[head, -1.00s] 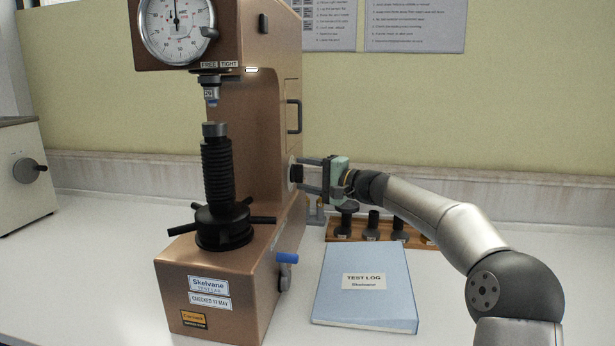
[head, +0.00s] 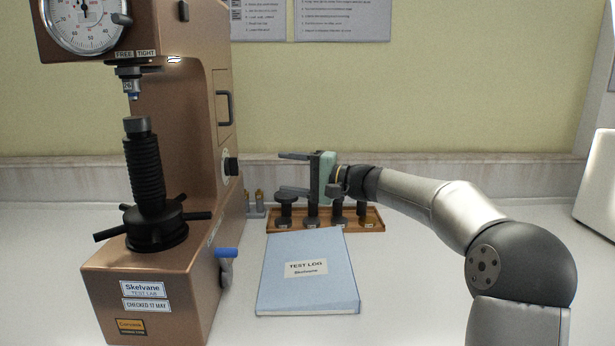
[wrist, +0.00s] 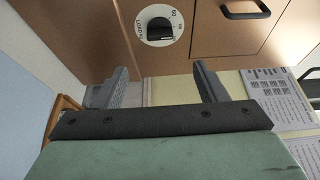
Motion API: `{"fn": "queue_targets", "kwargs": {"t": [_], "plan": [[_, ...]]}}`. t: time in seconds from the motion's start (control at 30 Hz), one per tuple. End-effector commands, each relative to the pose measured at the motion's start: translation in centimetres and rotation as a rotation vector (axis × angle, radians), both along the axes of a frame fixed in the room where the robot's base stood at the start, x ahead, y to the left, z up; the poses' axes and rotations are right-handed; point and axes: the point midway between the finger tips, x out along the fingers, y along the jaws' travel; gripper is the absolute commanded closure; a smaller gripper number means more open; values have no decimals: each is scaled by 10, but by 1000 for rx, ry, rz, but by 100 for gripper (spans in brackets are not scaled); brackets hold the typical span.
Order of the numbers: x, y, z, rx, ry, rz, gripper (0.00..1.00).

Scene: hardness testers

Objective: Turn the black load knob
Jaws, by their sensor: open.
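The black load knob (head: 231,166) sits on a pale round dial on the right side of the brown hardness tester (head: 212,110). In the wrist view the knob (wrist: 160,27) shows ahead of the fingers, with load markings around it. My gripper (head: 286,172) is open and empty, to the right of the knob and apart from it. Its two fingers also show in the wrist view (wrist: 158,85), spread wide with nothing between them.
A blue test log binder (head: 307,285) lies on the bench in front of my gripper. A wooden rack (head: 375,222) with several dark anvils stands behind it. A blue-handled lever (head: 227,253) sticks out from the tester's lower right side.

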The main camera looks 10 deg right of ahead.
Motion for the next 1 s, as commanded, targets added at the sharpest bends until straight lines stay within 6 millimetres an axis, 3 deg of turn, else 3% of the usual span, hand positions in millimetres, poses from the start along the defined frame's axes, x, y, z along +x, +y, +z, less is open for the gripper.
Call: {"fn": "queue_targets", "kwargs": {"t": [0.1, 0.3, 0.67, 0.77, 0.87, 0.97, 1.0], "plan": [[-10, -20, 1, 0, 0, -3, 35], [-19, -36, 0, 1, 0, 0, 35], [-21, -38, 0, -1, 0, 1, 35], [-28, -28, 0, -40, 18, 16, 35], [-52, 0, -7, -175, 73, 60, 35], [-106, 29, -22, -428, 163, 128, 35], [-135, 34, -29, -548, 203, 155, 35]]}}
